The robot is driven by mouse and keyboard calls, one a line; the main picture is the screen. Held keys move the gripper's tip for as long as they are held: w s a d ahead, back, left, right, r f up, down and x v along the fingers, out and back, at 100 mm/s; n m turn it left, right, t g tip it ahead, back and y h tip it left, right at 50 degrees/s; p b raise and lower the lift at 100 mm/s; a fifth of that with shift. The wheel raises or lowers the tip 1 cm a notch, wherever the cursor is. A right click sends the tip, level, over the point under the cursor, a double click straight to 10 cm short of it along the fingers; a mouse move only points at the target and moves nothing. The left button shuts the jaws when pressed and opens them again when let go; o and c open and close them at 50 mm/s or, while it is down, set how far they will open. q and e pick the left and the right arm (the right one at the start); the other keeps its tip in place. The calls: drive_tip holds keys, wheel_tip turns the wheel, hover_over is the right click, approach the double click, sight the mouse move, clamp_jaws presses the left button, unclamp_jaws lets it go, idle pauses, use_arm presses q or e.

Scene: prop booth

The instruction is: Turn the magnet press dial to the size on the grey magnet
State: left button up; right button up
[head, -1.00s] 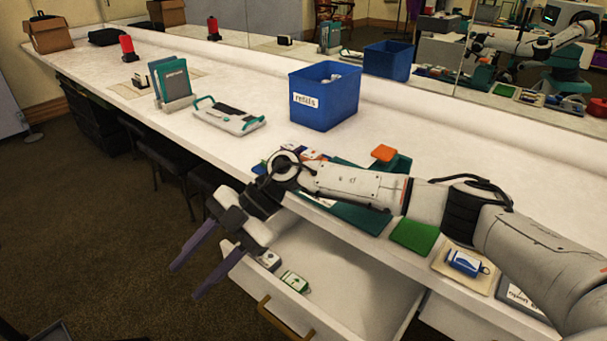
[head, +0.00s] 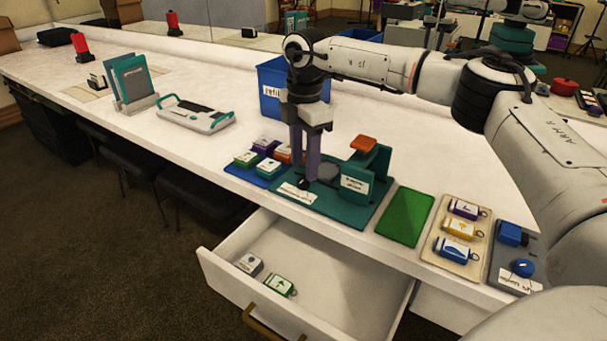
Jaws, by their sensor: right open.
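The magnet press (head: 357,184) is teal, with an orange pad on its lever and a label on its front, on a teal mat. A small dark knob (head: 303,184), apparently its dial, is at the press's left side above a white label. My right gripper (head: 306,176) points down there, its purple fingers open and at or just above the knob; contact cannot be told. The fingers partly hide the knob. A grey magnet (head: 249,264) with a white face lies in the open drawer; its marking is too small to read. My left gripper is out of view.
A green-and-white magnet (head: 280,286) also lies in the drawer (head: 335,265). Several coloured magnets (head: 268,167) sit left of the press. A green mat (head: 405,216), a tray of keyrings (head: 447,262) and a grey tray stand right. A blue bin (head: 270,88) is behind my right arm.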

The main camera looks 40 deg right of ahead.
sight(304, 180)
drive_tip(key=shift+f, duration=1.9)
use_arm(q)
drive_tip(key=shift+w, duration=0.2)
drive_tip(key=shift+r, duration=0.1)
use_arm(e)
drive_tip(key=c, duration=1.1)
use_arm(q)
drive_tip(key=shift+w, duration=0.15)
use_arm(e)
drive_tip(key=shift+o, duration=0.2)
